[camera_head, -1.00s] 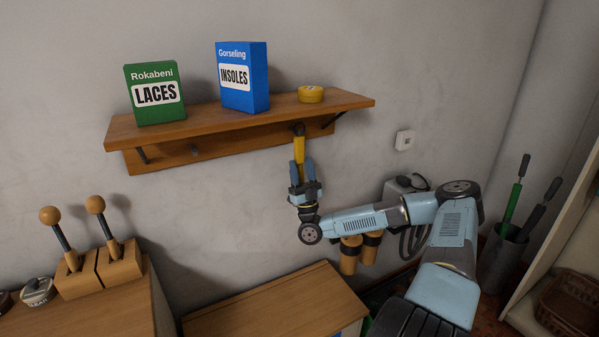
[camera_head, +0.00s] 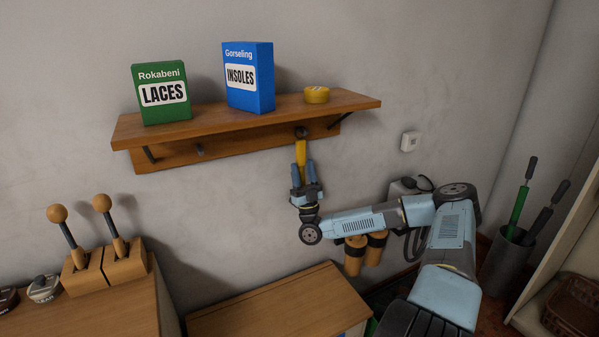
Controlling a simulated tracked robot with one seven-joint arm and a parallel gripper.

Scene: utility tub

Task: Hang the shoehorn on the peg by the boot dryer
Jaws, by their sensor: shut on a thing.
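My gripper (camera_head: 306,187) is shut on the yellow shoehorn (camera_head: 301,155) and holds it upright below the right end of the wall shelf. The shoehorn's visible top is just under the dark right peg (camera_head: 301,132) on the shelf's back rail. I cannot tell whether the two touch or whether any loop is around the peg. The shoehorn's lower part is hidden by the gripper. A grey box with dark hoses, seemingly the boot dryer (camera_head: 404,187), is on the wall to the right, partly behind my arm.
The shelf (camera_head: 215,133) carries a green laces box (camera_head: 160,92), a blue insoles box (camera_head: 248,78) and a yellow tin (camera_head: 317,95). A second peg (camera_head: 199,150) is left of mine. Brown cylinders (camera_head: 355,256) hang below my arm. A wooden cabinet (camera_head: 275,305) stands below.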

